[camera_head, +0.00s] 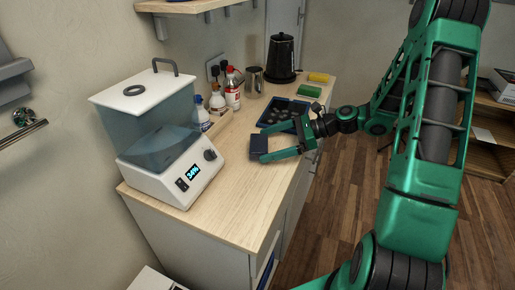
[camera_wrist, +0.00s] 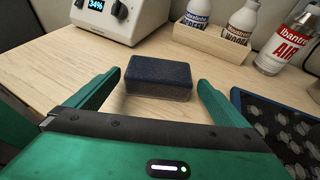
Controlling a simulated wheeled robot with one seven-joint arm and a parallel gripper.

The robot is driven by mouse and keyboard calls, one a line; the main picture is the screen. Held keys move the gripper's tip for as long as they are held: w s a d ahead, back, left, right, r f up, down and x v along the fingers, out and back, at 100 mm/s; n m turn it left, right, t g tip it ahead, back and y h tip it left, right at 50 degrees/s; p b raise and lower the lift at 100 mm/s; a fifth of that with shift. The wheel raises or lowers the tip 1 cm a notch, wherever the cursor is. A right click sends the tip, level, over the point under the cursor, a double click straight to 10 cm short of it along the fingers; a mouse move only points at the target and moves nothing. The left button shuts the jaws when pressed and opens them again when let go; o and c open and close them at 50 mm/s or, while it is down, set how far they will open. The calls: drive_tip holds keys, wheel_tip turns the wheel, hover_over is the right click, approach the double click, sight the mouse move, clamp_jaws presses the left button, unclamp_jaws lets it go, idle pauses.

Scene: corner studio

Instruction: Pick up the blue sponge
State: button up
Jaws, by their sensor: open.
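The blue sponge (camera_head: 259,146) is a dark blue block lying flat on the wooden counter (camera_head: 233,190). In the wrist view the sponge (camera_wrist: 158,77) sits ahead of my gripper, with a dark blue top and greyer front side. My gripper (camera_head: 264,147) is low over the counter with its fingers reaching toward the sponge. In the wrist view my open gripper (camera_wrist: 151,82) has one green finger to the left of the sponge and one to the right. Gaps show between the sponge and both fingers.
A white appliance with a clear tank (camera_head: 155,125) stands left of the sponge. Bottles (camera_head: 232,88) stand behind in a wooden holder (camera_wrist: 212,40). A green block (camera_head: 310,90) and a kettle (camera_head: 281,58) are farther back.

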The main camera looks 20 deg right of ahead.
sight(258, 146)
drive_tip(key=shift+x, duration=2)
drive_tip(key=shift+c, duration=0.6)
drive_tip(key=c, duration=1)
drive_tip(key=shift+r, duration=0.15)
